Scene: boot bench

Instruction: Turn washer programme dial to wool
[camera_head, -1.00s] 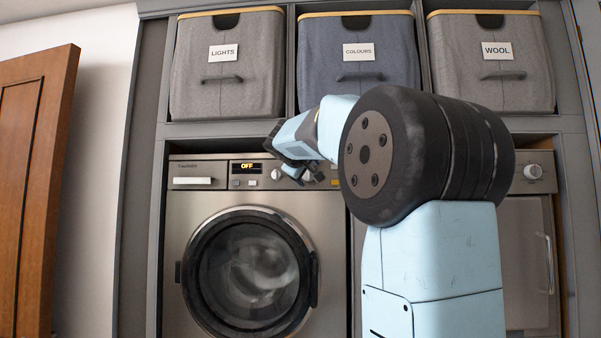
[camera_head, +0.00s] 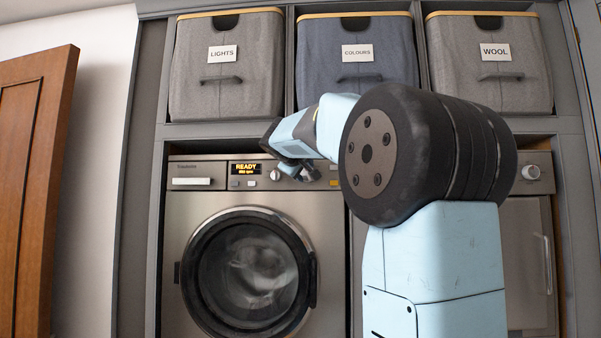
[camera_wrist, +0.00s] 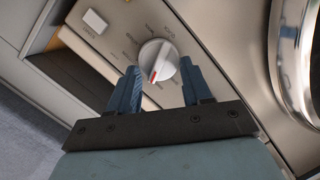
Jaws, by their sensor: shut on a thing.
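In the head view my gripper (camera_head: 298,172) is at the control panel of the left washer (camera_head: 180,240). A round knob (camera_head: 275,175) shows just left of the fingers. The display (camera_head: 247,169) reads READY in amber, with a smaller line under it.
The washer's round glass door (camera_head: 248,275) is closed below the panel. Fabric bins labelled LIGHTS (camera_head: 225,90), COLOURS (camera_head: 358,85) and WOOL (camera_head: 492,80) fill the shelf above. A second appliance (camera_head: 530,260) stands at right. A brown wooden door (camera_head: 38,180) is at left.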

